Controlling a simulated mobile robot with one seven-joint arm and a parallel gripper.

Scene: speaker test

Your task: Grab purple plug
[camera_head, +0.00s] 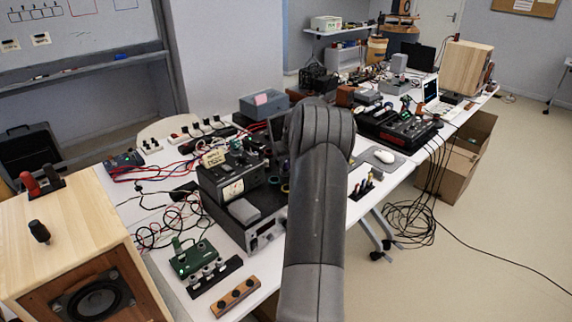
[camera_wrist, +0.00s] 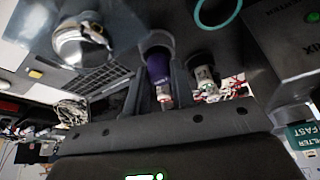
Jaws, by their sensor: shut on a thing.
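The purple plug (camera_wrist: 158,68) shows in the middle of the wrist view, a short purple cylinder with a paler, reddish end. My gripper (camera_wrist: 157,80) has its two dark fingers on either side of it and is shut on it. Whether the plug still touches anything behind it, I cannot tell. In the head view my arm covers the gripper and the plug.
Just right of the plug in the wrist view is a pale cylindrical connector (camera_wrist: 203,76). A round silver thing (camera_wrist: 80,42), a keyboard (camera_wrist: 97,80) and a teal ring (camera_wrist: 218,14) are close by. The head view shows a crowded bench with a wooden speaker (camera_head: 62,235) and a mouse (camera_head: 384,156).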

